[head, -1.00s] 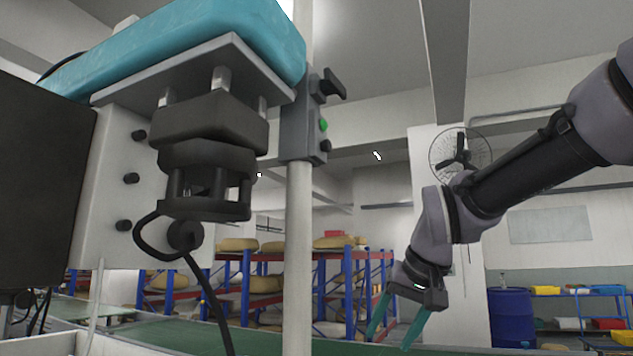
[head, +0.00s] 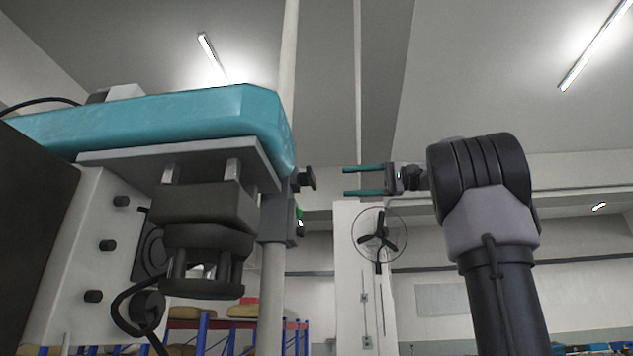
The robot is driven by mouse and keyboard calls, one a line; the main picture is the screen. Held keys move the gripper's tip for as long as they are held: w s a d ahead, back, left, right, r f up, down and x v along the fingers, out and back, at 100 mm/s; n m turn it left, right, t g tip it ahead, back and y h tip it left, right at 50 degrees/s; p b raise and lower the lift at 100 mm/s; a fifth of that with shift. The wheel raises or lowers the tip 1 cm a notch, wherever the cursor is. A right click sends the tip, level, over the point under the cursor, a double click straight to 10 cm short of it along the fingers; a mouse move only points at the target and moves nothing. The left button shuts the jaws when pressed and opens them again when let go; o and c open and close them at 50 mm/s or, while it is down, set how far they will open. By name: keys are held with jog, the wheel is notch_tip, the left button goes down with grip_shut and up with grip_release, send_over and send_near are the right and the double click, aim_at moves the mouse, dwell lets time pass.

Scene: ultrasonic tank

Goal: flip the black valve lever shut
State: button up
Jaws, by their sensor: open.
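A black lever-like handle (head: 306,179) sticks out to the right from a grey box (head: 281,215) on a pale vertical pole. I cannot tell for certain that it is the valve lever. My gripper (head: 346,181) has two teal fingers, spread apart and pointing left, with nothing between them. It is level with the black handle and just right of it in the picture, with a visible gap. The distance in depth is unclear.
A teal machine head (head: 190,120) with black clamp blocks (head: 208,205) fills the left. A white panel (head: 75,260) carries several black knobs. A wall fan (head: 379,236) is in the background.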

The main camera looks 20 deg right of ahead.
aim_at(314, 189)
jog(key=x, duration=1)
jog(key=shift+a, duration=0.25)
grip_shut()
jog(key=shift+f+m, duration=0.2)
jog(key=shift+m, duration=0.5)
jog(key=shift+w+f+m, duration=0.1)
jog(key=shift+m, duration=0.2)
grip_release()
